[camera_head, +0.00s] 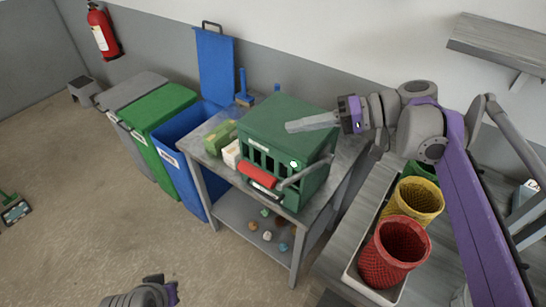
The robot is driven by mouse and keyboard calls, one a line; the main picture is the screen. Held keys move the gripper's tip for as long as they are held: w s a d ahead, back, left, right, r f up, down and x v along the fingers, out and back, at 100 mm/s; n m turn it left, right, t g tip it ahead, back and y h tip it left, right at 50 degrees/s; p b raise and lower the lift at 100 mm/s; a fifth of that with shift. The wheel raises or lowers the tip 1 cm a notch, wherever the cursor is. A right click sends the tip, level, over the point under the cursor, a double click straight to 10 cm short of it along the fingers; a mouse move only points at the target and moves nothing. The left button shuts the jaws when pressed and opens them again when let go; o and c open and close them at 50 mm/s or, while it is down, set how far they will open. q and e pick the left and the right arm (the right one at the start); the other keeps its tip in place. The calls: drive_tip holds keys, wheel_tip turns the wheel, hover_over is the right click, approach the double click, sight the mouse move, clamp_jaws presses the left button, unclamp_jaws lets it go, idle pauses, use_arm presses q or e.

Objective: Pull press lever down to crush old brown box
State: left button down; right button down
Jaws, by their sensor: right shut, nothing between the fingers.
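The press is a green box-shaped machine (290,118) with a slotted front, standing on a grey metal table. Its lever has a red grip (257,174) low across the front and a grey arm (307,172) along the right side. My right gripper (289,127) is shut and empty. Its fingers point left over the top of the press, apart from the red grip; I cannot tell if they touch the top. No brown box can be made out; the dark slots hide the inside. Only part of my left arm shows at the bottom edge, without its fingers.
Cartons (221,138) stand left of the press. Small items (267,236) lie on the table's lower shelf. Blue (175,172), green (151,153) and grey bins stand left. Red (392,252) and yellow (415,202) baskets stand right in a tray. The floor at left front is mostly clear.

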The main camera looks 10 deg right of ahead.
sight(268, 181)
drive_tip(key=s+d+n+g, duration=0.1)
drive_tip(key=d+n+g, duration=0.1)
drive_tip(key=d, duration=0.3)
drive_tip(key=s+a+f, duration=0.1)
drive_tip(key=a+f, duration=0.5)
drive_tip(key=a, duration=0.5)
drive_tip(key=shift+s+g, duration=0.3)
drive_tip(key=shift+s, duration=0.1)
drive_tip(key=shift+d, duration=0.1)
drive_tip(key=shift+n+t+h, duration=0.4)
drive_tip(key=shift+n+h, duration=0.2)
drive_tip(key=shift+h, duration=0.1)
drive_tip(key=f, duration=0.1)
drive_tip(key=s+a+f, duration=0.1)
drive_tip(key=f, duration=0.1)
drive_tip(key=shift+s+a+f+p, duration=0.25)
drive_tip(key=shift+a+f+p, duration=0.05)
drive_tip(key=shift+a, duration=0.05)
drive_tip(key=shift+s+f, duration=0.15)
drive_tip(key=shift+f, duration=0.25)
